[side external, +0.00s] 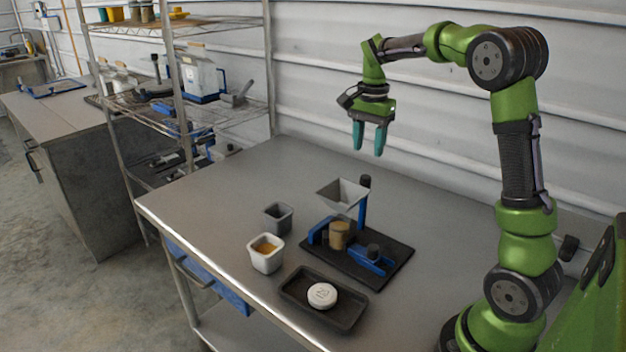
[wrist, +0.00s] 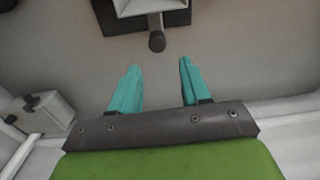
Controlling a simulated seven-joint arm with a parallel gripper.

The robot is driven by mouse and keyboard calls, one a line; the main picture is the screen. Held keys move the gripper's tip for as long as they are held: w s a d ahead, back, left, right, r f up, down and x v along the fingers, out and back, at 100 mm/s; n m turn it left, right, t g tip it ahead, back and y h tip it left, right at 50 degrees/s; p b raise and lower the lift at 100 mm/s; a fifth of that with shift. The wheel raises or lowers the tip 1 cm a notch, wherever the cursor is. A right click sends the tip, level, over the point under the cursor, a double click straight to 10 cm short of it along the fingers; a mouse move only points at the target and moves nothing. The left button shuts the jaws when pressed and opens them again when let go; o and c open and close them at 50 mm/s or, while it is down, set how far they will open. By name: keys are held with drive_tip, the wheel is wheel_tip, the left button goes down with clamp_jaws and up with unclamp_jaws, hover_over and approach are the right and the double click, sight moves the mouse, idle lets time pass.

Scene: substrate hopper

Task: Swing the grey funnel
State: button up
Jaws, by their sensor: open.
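The grey funnel (side external: 343,194) is a square hopper held up beside a blue post (side external: 362,210) with a dark knob (side external: 365,182) on top. Below it a tan cylinder (side external: 339,235) stands on a black base plate (side external: 386,258) with blue brackets. My gripper (side external: 370,138) is open and empty, high above the table behind the funnel, with teal fingers pointing down. In the wrist view my gripper (wrist: 158,82) shows its fingers apart with bare table between them. The funnel (wrist: 135,7) is cut off at the top edge there, with the knob (wrist: 157,42) just below it.
A white cup (side external: 265,256) with orange-brown contents and a small grey cup (side external: 278,217) stand left of the base. A black tray (side external: 325,312) holding a white round piece (side external: 322,295) lies in front. The table's back left is clear. A wire shelf (side external: 180,100) stands behind left.

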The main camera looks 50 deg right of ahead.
sight(366, 177)
drive_tip(key=shift+s+a+f, duration=0.15)
drive_tip(key=shift+f, duration=0.05)
wheel_tip(366, 177, down, 8)
drive_tip(key=shift+f, duration=0.1)
drive_tip(key=n, duration=1.3)
drive_tip(key=shift+n, duration=0.3)
drive_tip(key=n, duration=0.4)
